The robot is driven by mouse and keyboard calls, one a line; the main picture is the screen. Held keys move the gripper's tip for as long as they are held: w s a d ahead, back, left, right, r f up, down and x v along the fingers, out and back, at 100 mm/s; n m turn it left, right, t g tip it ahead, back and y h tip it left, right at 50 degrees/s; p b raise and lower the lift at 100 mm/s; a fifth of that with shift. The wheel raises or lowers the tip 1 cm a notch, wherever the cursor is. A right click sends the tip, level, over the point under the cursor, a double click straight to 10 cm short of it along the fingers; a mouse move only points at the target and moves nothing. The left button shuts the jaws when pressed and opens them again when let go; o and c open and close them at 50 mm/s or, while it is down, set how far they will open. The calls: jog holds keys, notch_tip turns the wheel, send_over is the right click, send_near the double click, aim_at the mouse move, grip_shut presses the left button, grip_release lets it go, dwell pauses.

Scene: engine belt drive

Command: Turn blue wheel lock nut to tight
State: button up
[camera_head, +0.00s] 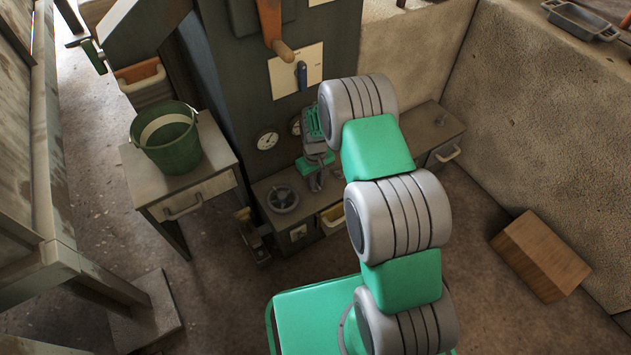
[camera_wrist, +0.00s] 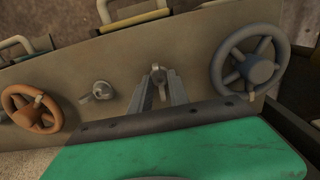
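A blue-grey spoked wheel (camera_wrist: 250,65) stands on the bench top at the right of the wrist view; it also shows in the head view (camera_head: 283,198). A small grey nut with an upright tab (camera_wrist: 158,74), likely the blue wheel lock nut, is left of this wheel. A similar winged nut (camera_wrist: 100,90) is nearer the orange wheel (camera_wrist: 35,108). My gripper (camera_wrist: 160,82) reaches toward the first nut, its two dark fingers apart with the nut between or just past their tips. I cannot tell whether they touch it. In the head view my arm hides most of this area.
The bench (camera_head: 410,133) stands against a dark cabinet with dials, with drawer handles along its front. A side table (camera_head: 215,187) with a green bucket (camera_head: 170,143) is at the left. A wooden box (camera_head: 540,255) lies on the floor at the right. The floor between is mostly clear.

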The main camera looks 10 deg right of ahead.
grip_shut()
jog(key=shift+m, duration=0.3)
jog(key=m+p, duration=0.1)
jog(key=m, duration=0.2)
jog(key=shift+m, duration=0.3)
jog(key=m, duration=0.4)
jog(key=m+p, duration=0.1)
jog(key=m, duration=0.8)
jog(key=shift+m, duration=0.3)
dwell(0.4)
